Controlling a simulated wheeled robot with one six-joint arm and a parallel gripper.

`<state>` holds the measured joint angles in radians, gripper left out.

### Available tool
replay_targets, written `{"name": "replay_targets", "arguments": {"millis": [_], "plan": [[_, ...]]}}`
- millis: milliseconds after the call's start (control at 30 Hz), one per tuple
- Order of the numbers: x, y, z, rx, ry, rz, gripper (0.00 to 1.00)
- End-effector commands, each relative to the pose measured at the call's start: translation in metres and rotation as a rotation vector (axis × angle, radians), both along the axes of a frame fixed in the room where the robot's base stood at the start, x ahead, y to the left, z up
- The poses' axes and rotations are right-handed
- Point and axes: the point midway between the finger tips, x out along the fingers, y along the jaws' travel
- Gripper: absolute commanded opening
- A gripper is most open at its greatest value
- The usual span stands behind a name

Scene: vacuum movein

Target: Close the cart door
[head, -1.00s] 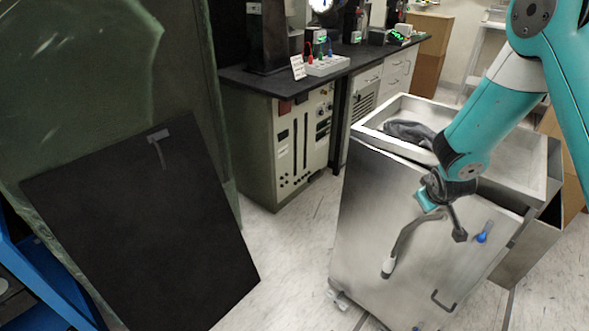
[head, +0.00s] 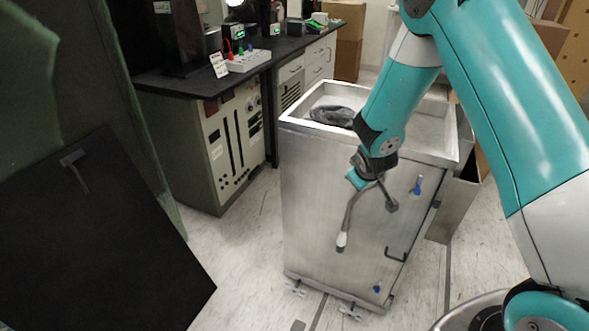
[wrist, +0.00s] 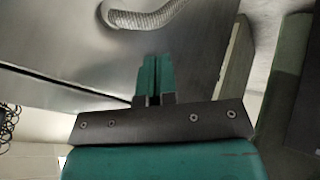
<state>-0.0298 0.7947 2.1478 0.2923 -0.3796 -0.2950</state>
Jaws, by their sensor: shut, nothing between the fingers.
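The metal cart (head: 300,118) stands in the middle of the head view. Its front door (head: 312,200) looks flush or nearly flush with the cart body, with its top edge just under the rim; my arm hides part of this edge. The door carries a black handle (head: 397,253) and blue latches, one high (head: 417,186) and one low (head: 377,288). My gripper (head: 355,180) is shut and empty at the upper part of the door. In the wrist view its teal fingers (wrist: 155,75) are together before the metal surface; I cannot tell whether they touch it.
A grey hose (head: 347,215) with a white end hangs in front of the door. A dark panel (head: 90,240) stands at the left. A black-topped bench (head: 190,85) stands behind. A metal panel (head: 455,205) sticks out right of the cart. Bare floor lies left of the cart.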

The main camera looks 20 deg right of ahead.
Motion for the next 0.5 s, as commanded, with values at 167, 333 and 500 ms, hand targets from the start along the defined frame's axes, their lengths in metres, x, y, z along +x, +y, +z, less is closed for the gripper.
{"name": "replay_targets", "arguments": {"millis": [167, 333, 500], "plan": [[-0.025, 0.006, 0.020, 0.000, -0.004, -0.011, 0.00], [-0.047, 0.014, 0.051, 0.000, -0.004, 0.000, 0.00], [-0.062, 0.016, 0.071, 0.000, -0.003, 0.001, 0.00]]}}
